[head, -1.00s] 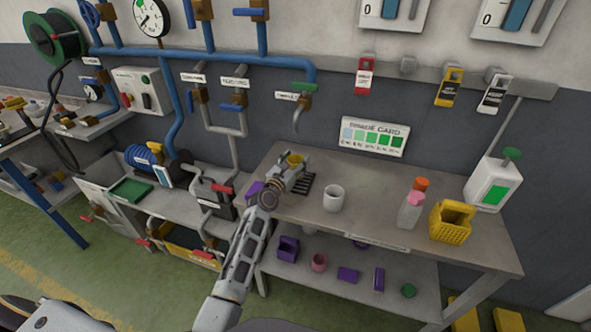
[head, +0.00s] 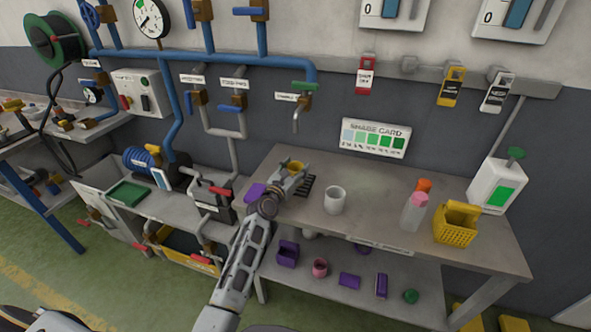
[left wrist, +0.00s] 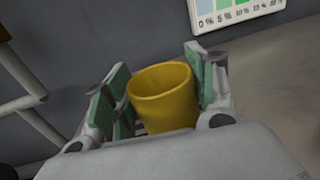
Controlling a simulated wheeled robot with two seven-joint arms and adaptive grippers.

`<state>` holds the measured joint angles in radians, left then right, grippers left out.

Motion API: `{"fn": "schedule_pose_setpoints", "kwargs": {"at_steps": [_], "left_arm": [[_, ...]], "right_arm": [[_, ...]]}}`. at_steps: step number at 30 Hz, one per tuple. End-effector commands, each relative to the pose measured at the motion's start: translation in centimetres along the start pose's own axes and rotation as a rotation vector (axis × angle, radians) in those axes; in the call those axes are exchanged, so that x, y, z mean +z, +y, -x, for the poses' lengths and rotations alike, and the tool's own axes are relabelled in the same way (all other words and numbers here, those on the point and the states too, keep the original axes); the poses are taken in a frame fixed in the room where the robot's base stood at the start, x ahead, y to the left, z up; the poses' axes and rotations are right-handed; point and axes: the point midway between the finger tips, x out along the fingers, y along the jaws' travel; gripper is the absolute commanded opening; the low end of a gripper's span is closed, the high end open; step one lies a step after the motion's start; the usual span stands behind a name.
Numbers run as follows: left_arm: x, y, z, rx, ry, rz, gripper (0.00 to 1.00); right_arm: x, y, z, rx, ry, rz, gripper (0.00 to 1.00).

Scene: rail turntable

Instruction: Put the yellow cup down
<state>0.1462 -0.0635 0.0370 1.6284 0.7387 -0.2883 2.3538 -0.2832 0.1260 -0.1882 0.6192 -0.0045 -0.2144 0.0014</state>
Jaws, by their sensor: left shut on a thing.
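The yellow cup (left wrist: 163,98) is between the green-padded fingers of my left gripper (left wrist: 160,92) in the left wrist view. The gripper is shut on it, and the cup's open rim shows. In the head view the cup (head: 296,166) is small at the tip of my left gripper (head: 293,175), over the back left part of the grey table (head: 375,222). The gripper hides much of the cup's lower part, so I cannot tell whether it touches the surface below. My right gripper is not in view.
A dark slotted grate (head: 307,186) lies right beside the gripper. A white cup (head: 334,200) stands to its right, and a purple object (head: 255,190) to its left. A pink-capped bottle (head: 413,212) and a yellow basket (head: 456,224) stand further right. The table's front middle is clear.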

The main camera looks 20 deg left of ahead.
Motion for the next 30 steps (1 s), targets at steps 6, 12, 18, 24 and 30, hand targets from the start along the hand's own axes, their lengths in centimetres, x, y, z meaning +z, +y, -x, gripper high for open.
{"fn": "schedule_pose_setpoints", "kwargs": {"at_steps": [6,12,18,24,30], "left_arm": [[-0.2,0.0,0.0,0.000,0.000,0.000,0.76],[-0.2,0.0,0.0,0.000,0.000,0.001,0.78],[-0.1,0.0,0.0,0.000,0.000,0.000,0.78],[0.1,0.0,0.3,0.000,0.001,0.001,0.78],[0.0,0.0,1.6,0.000,0.001,0.002,0.78]], "right_arm": [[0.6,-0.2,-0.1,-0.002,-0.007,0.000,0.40],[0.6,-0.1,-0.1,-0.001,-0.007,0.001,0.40],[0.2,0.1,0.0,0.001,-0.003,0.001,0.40],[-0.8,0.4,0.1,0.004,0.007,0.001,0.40],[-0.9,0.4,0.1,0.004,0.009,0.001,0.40]]}}
